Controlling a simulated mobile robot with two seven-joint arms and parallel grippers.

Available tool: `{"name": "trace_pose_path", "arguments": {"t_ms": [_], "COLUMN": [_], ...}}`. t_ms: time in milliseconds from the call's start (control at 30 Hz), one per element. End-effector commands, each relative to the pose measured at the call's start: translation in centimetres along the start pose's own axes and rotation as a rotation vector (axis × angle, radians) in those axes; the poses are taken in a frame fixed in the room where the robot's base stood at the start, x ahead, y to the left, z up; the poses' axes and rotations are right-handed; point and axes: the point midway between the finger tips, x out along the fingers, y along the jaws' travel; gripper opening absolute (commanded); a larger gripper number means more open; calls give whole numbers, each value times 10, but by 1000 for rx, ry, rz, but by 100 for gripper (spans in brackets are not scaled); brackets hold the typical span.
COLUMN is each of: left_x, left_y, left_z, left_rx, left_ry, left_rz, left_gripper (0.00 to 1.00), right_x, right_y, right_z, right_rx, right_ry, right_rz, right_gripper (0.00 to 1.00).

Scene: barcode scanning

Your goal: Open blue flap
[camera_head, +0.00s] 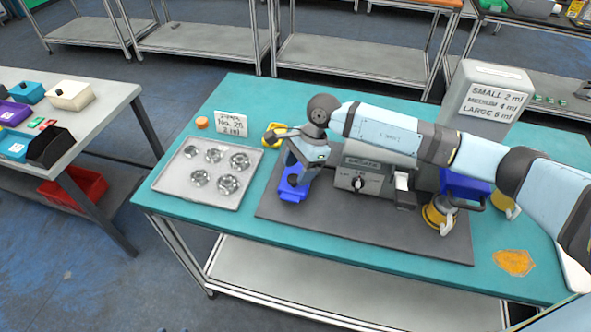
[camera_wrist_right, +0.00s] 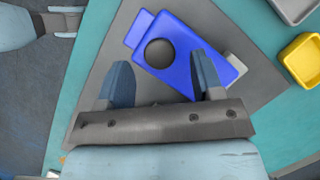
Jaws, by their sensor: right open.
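A blue flap piece (camera_head: 294,187) lies on the dark mat, left of the grey machine with the dial. In the right wrist view the blue piece (camera_wrist_right: 183,40) shows a dark round spot near its middle. My right gripper (camera_head: 297,174) points down at it; in the wrist view the gripper (camera_wrist_right: 162,75) is open with nothing between its fingers. One finger is left of the blue piece and the other overlaps it in the picture. Contact cannot be told. My left gripper (camera_wrist_right: 66,21) appears at the wrist view's top left, fingers apart and empty; the head view does not show it.
The dial machine (camera_head: 356,179) stands beside the blue piece. A metal tray with round wells (camera_head: 190,196) is left of the mat (camera_head: 330,232). A yellow container (camera_head: 270,139) is behind. Another blue part (camera_head: 466,187) is at the right, partly behind my arm. A sign box (camera_head: 490,92) stands at the back.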

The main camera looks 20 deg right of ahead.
Motion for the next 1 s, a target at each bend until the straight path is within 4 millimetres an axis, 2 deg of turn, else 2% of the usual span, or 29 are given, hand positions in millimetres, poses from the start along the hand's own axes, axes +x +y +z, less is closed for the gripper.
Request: {"name": "trace_pose_path", "arguments": {"t_ms": [200, 500, 767, 1000], "left_x": [-3, -2, -2, -2], "left_y": [-3, -3, -1, 0], "left_z": [-4, 0, 1, 1], "left_rx": [1, -1, -2, -2], "left_ry": [3, -5, -7, -6], "left_rz": [-6, -7, -4, -2], "left_gripper": [43, 43, 43, 43], "right_x": [18, 20, 20, 19], "right_y": [0, 0, 0, 2], "right_z": [0, 0, 0, 0], "right_rx": [0, 0, 0, 4], "right_ry": [0, 0, 0, -10], "right_rz": [1, 0, 0, 9], "right_gripper": [61, 61, 1, 0]}}
